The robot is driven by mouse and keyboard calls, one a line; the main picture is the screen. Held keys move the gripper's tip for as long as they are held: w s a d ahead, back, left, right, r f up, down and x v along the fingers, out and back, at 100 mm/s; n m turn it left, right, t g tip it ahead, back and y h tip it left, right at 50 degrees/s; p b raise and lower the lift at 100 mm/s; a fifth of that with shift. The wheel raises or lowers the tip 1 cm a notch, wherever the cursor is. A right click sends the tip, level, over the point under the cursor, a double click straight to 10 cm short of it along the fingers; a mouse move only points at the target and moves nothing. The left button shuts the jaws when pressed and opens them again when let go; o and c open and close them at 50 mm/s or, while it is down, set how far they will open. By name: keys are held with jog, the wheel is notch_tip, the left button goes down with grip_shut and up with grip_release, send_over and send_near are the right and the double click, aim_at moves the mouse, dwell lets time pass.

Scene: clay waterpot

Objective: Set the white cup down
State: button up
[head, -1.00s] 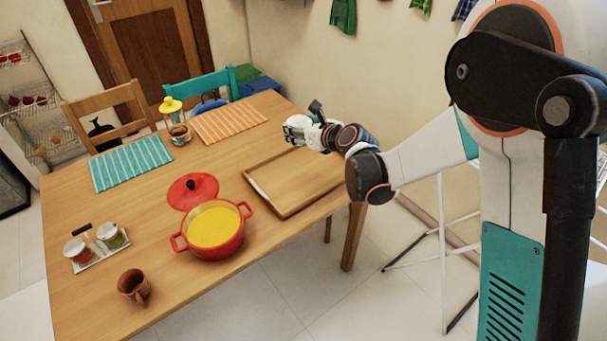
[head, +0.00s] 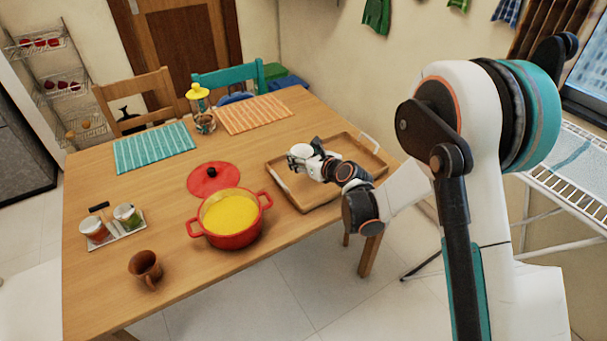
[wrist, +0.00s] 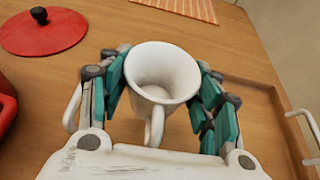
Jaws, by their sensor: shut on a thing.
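The white cup (wrist: 163,75) is upright between the fingers of my gripper (wrist: 165,88) in the wrist view, with its open rim up and its handle toward my wrist. My gripper is shut on its sides. In the head view my gripper (head: 299,155) is over the far left part of the wooden tray (head: 287,191); the cup is small there and mostly merged with the white fingers. The tray's rim also shows in the wrist view (wrist: 283,115). The cup's base is hidden, so I cannot tell whether it touches the tray.
A red pot (head: 232,240) of yellow soup and its red lid (head: 230,179) are left of the tray. A brown mug (head: 145,266), a spice-jar set (head: 112,231), a yellow-topped jar (head: 201,112), a teal mat (head: 150,150) and an orange mat (head: 254,113) are farther off. The tray's right part is clear.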

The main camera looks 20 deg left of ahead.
jog(key=shift+f+b, duration=0.9)
jog(key=shift+f, duration=1.75)
jog(key=shift+r, duration=0.1)
jog(key=o, duration=1.2)
jog(key=shift+c, duration=0.2)
